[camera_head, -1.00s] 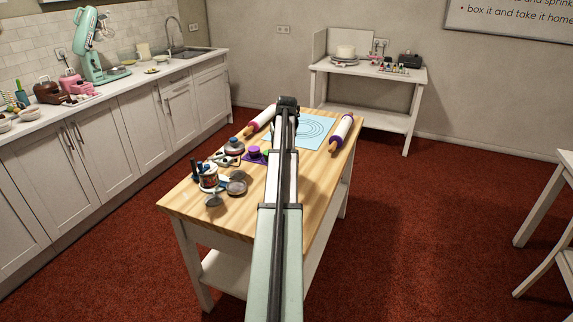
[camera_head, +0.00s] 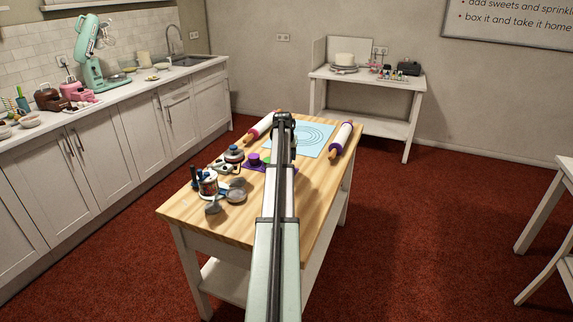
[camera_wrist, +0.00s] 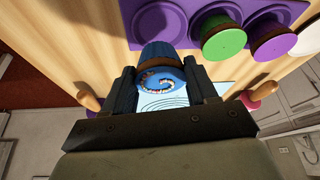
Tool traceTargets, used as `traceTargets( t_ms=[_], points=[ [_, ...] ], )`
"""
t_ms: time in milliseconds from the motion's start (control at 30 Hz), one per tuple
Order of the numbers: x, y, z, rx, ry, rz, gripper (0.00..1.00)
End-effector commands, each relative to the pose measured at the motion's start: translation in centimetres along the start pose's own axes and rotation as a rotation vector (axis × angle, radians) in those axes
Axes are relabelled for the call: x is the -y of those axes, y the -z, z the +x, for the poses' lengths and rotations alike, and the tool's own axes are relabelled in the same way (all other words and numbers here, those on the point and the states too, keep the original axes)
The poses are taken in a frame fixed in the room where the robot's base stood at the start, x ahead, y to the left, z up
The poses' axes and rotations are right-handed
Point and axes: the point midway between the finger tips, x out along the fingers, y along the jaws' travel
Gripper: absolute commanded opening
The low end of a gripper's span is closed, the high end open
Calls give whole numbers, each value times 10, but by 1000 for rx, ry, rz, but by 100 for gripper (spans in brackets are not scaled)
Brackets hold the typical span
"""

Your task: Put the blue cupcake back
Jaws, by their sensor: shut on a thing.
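In the wrist view the blue cupcake (camera_wrist: 160,72), with blue icing, sprinkles and a dark blue wrapper, is between the fingers of my gripper (camera_wrist: 168,82), which is shut on it. The purple tray (camera_wrist: 188,32) lies beyond it, with an empty-looking round well (camera_wrist: 155,22) close to the cupcake. A green cupcake (camera_wrist: 224,40) and a purple cupcake (camera_wrist: 272,45) are at the tray. In the head view the tray (camera_head: 249,167) is left of my arm, partly hidden by it. My gripper (camera_head: 284,122) is over the table there, and the blue cupcake is hidden.
The wooden table (camera_head: 190,204) holds a light blue mat (camera_head: 320,134), a right rolling pin (camera_head: 342,138), a left rolling pin (camera_head: 262,125) and a jar with tools (camera_head: 208,184). Metal scoops lie near the jar. The table's right front part is clear.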

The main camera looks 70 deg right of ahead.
Motion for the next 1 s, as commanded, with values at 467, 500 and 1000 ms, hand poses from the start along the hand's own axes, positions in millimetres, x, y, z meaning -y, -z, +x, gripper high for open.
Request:
traceTargets(
  t_ms=[467, 500, 1000],
  points=[
    [0, -17, 40, 1, 0, -1, 22],
    [0, -17, 40, 0, 0, -1, 22],
    [0, -17, 42, 0, 1, -1, 73]
  ],
)
